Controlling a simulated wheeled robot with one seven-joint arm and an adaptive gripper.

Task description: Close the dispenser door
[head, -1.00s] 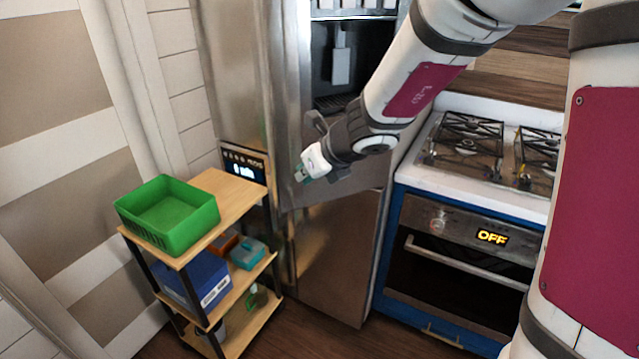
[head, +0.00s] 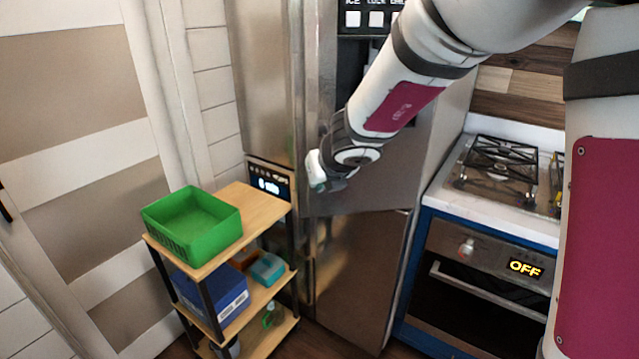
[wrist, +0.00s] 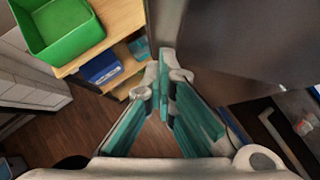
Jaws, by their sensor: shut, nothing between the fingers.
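The dispenser door (head: 375,185) is the grey steel fridge front with the dark dispenser recess, under a panel of white buttons (head: 376,19). Its lower edge appears to stand out over the lower fridge front; how far it is open I cannot tell. It also shows in the wrist view as a large dark panel (wrist: 245,45) at the upper right. My gripper (head: 316,172) is in front of the door's left part, near its left edge; contact is unclear. In the wrist view, the teal fingers (wrist: 160,75) meet at their tips, empty. My arm hides much of the recess.
A wooden shelf cart (head: 262,215) stands left of the fridge, with a green bin (head: 191,225) on top and a blue box (head: 222,300) below. A blue oven (head: 470,250) with a stovetop (head: 490,185) stands right. Some wooden floor (wrist: 90,130) is bare.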

